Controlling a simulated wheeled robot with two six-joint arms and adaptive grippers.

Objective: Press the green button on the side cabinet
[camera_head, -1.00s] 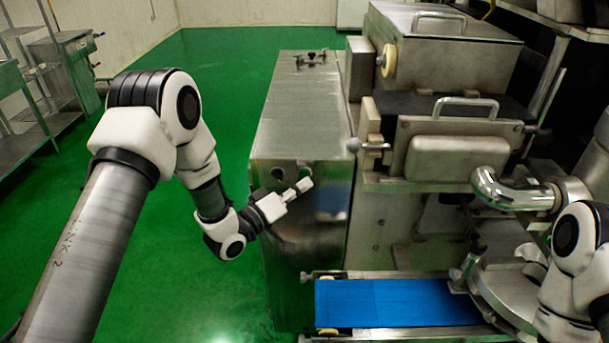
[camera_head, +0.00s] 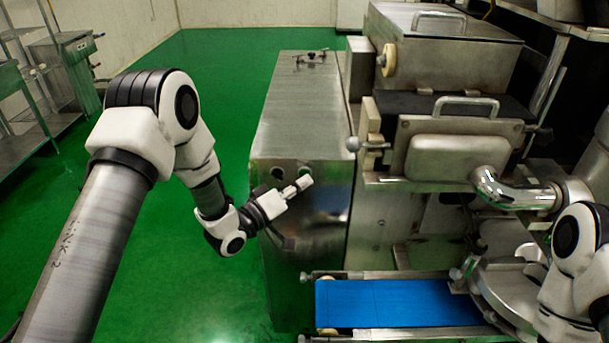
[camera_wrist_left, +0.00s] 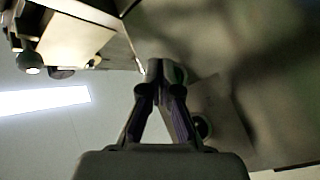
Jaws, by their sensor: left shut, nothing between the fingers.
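The steel side cabinet (camera_head: 298,115) stands in the middle of the head view, its front face towards me. Two dark round fittings show high on that face; one is the left fitting (camera_head: 277,173), and the other is partly behind my fingers. My left gripper (camera_head: 305,181) is shut and empty, its tips close to the face by the right fitting. In the left wrist view the shut fingertips (camera_wrist_left: 161,68) cover part of a round, greenish button (camera_wrist_left: 180,73). A second dark round fitting (camera_wrist_left: 203,127) shows beside the fingers. I cannot tell whether the tips touch the button. My right gripper is out of view.
A blue conveyor belt (camera_head: 390,303) lies low in front, right of the cabinet. The encrusting machine (camera_head: 445,155) with its pipe stands to the right. Steel shelving (camera_head: 35,125) is at the far left. The green floor left of the cabinet is clear.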

